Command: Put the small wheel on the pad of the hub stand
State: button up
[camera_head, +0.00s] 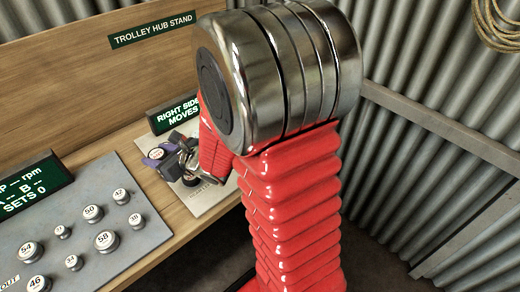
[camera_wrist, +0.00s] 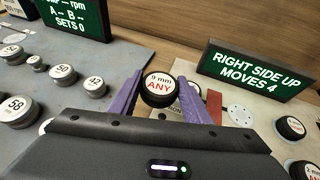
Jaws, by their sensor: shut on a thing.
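My gripper (camera_wrist: 160,84) has its two purple fingers shut on a small dark wheel (camera_wrist: 158,101) with a white top marked "mm ANY". The wheel's labelled top faces up, and it sits above a pale plate. In the head view my gripper (camera_head: 167,158) is over the pale plate (camera_head: 205,205) on the bench, with the wheel's white top (camera_head: 157,153) just visible. A pale round disc with small holes (camera_wrist: 240,116) lies on the plate right of the fingers; whether it is the pad I cannot tell. My arm hides much of the plate.
Several numbered metal weights (camera_head: 106,241) stand on a grey board (camera_head: 150,200) at left. Two dark white-topped wheels (camera_wrist: 290,128) stand at right in the wrist view. A sign reading "RIGHT SIDE UP MOVES 4" (camera_wrist: 257,70) stands behind. A red piece (camera_wrist: 214,106) is close to the right finger.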

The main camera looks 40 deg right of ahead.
jog(key=shift+d, duration=0.1)
jog(key=s+d+r+m+h, duration=0.1)
jog(key=s+d+r, duration=0.1)
jog(key=d, duration=1.6)
jog(key=s+d, duration=0.9)
jog(key=d, duration=0.4)
jog(key=shift+d+r+t+h, duration=0.15)
jog(key=shift+d+t+h, duration=0.15)
jog(key=shift+d, duration=0.1)
jog(key=shift+w+f, duration=0.1)
jog(key=shift+f, duration=2.85)
jog(key=shift+f, duration=2.1)
